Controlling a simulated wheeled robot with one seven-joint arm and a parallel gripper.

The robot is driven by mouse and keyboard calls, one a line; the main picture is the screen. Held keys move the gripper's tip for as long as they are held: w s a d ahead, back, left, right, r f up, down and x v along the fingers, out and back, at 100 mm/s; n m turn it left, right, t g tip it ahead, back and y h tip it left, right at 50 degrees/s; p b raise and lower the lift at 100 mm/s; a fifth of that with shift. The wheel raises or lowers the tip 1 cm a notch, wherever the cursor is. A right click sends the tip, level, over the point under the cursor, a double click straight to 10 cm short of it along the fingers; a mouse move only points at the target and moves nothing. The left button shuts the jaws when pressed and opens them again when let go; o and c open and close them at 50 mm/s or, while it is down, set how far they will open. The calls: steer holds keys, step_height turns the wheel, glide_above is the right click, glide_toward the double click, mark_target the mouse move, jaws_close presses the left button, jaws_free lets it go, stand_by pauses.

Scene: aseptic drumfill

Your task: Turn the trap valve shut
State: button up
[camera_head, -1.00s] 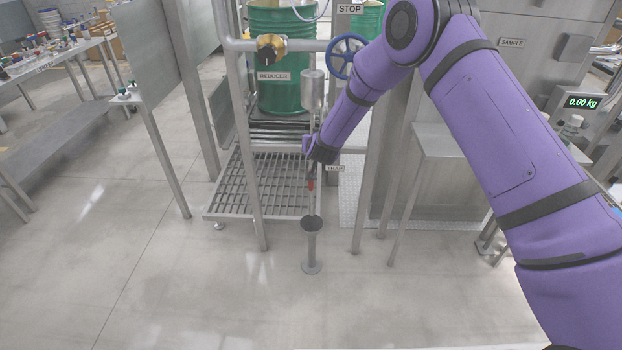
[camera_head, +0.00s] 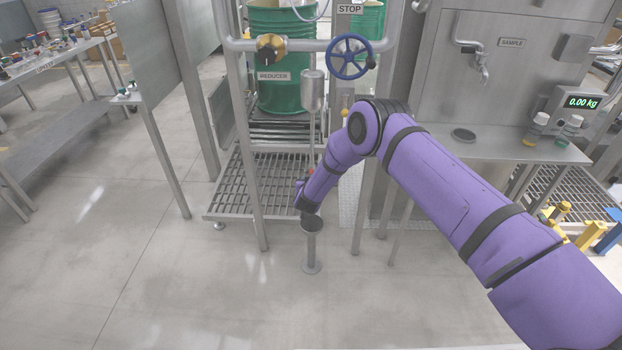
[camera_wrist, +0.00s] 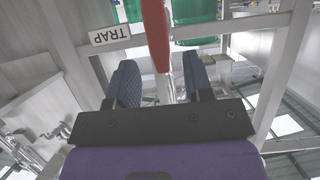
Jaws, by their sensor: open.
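The red lever (camera_wrist: 155,35) of the trap valve shows in the wrist view, hanging in front of my open gripper (camera_wrist: 160,78). Its lower end lies ahead of the gap between the two dark finger pads, and I cannot tell if either pad touches it. The upside-down TRAP label (camera_wrist: 110,34) is just left of the lever. In the head view my gripper (camera_head: 307,207) is low on the thin vertical pipe, just above the grey drain cup (camera_head: 311,224). My arm hides most of the lever and valve there.
A blue handwheel (camera_head: 350,56) and a gold reducer knob (camera_head: 270,47) sit on the pipe frame above. A grated step (camera_head: 265,190) is behind the pipe. A sampling bench (camera_head: 500,149) stands to the right. The floor in front is clear.

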steer(key=shift+x, duration=2.9)
jaws_close()
